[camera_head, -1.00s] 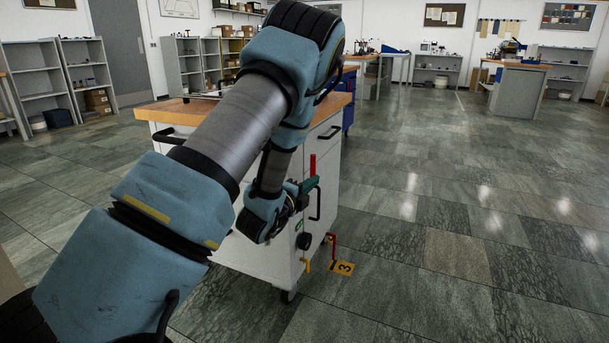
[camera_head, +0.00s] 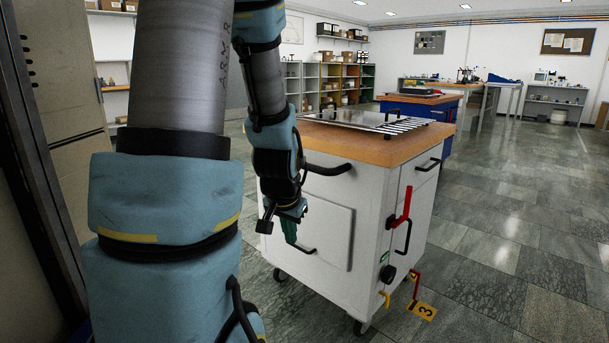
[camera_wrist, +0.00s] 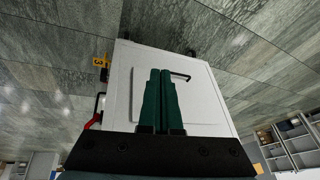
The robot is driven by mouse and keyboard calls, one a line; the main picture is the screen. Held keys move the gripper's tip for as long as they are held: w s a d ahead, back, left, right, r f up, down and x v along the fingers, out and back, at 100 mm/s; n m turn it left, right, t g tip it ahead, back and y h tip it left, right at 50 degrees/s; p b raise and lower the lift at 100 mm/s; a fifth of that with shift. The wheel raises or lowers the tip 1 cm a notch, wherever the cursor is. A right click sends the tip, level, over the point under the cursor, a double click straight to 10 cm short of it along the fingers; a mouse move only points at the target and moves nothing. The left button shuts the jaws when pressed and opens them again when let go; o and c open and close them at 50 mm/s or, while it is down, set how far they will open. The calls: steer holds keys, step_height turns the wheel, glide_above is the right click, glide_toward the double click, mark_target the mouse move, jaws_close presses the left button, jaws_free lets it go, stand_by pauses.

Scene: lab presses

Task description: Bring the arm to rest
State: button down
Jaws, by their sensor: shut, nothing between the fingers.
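My arm rises at the left of the head view and bends down beside the white cabinet (camera_head: 335,225) with a wooden top. My gripper (camera_head: 291,232) hangs low in front of the cabinet's front panel, fingers pointing down. In the wrist view its two green fingers (camera_wrist: 161,100) lie side by side, shut, with nothing between them. The cabinet's white face fills the space beyond them in that view. I cannot tell the exact gap between fingers and cabinet.
The cabinet carries black handles, a red lever (camera_head: 402,208) and a yellow number tag (camera_head: 423,311) on the floor beside it. A metal plate (camera_head: 365,121) lies on top. A tall grey cabinet (camera_head: 65,80) stands close at left. Open tiled floor (camera_head: 510,260) lies to the right.

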steer(key=s+a+r+n+g, duration=0.2)
steer(key=s+a+n+g, duration=0.15)
steer(key=s, duration=0.55)
step_height(320, 180, up, 25)
steer(key=p, duration=2.5)
steer(key=shift+n, duration=0.35)
steer(key=shift+s, duration=0.1)
